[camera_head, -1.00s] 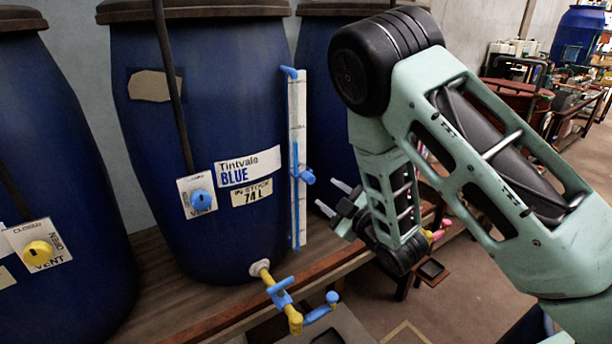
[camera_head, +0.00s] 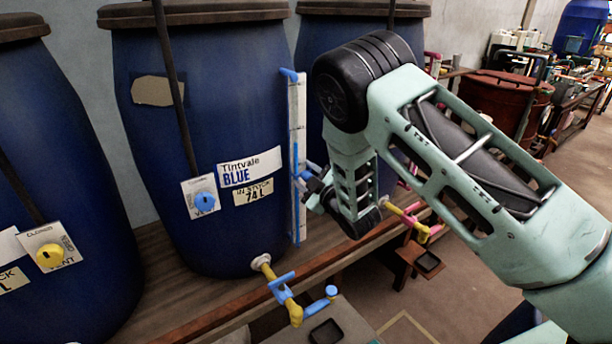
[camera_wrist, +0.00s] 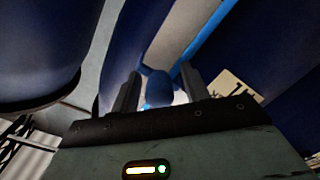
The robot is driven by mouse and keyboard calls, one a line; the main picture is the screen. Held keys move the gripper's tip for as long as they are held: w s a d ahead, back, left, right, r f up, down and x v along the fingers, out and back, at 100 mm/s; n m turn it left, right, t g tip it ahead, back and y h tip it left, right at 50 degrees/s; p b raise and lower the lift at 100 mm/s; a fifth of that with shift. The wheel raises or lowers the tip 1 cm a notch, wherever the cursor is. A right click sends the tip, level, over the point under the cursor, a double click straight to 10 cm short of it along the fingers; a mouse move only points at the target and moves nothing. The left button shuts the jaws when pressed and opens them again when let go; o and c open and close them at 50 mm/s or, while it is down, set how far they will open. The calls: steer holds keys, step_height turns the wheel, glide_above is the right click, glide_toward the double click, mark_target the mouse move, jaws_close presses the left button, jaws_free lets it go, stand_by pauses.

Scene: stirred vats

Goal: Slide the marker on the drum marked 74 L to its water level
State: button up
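The drum marked 74 L (camera_head: 150,120) is dark blue, labelled Tintvale BLUE, and stands on a wooden bench. A white gauge board (camera_head: 298,110) runs up its right side with a thin blue strip (camera_head: 296,160) along it. The strip's top is above the marker. The blue marker (camera_head: 308,174) sits on the gauge at about mid-height, partly hidden by my gripper (camera_head: 316,187). In the wrist view, the marker's round knob (camera_wrist: 159,88) is between my two fingers (camera_wrist: 160,92), with small gaps showing on both sides. My gripper looks open around it.
A blue vent knob (camera_head: 204,202) and a yellow tap with blue handles (camera_head: 282,290) are on this drum. Other blue drums stand to the left (camera_head: 50,150) and behind my arm (camera_head: 310,50). The bench edge (camera_head: 230,313) runs below.

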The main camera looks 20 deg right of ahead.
mark_target(298, 140)
jaws_close()
step_height(298, 140, up, 9)
steer(key=shift+r+p, duration=0.15)
steer(key=shift+p, duration=0.8)
steer(key=shift+o, duration=0.6)
jaws_free()
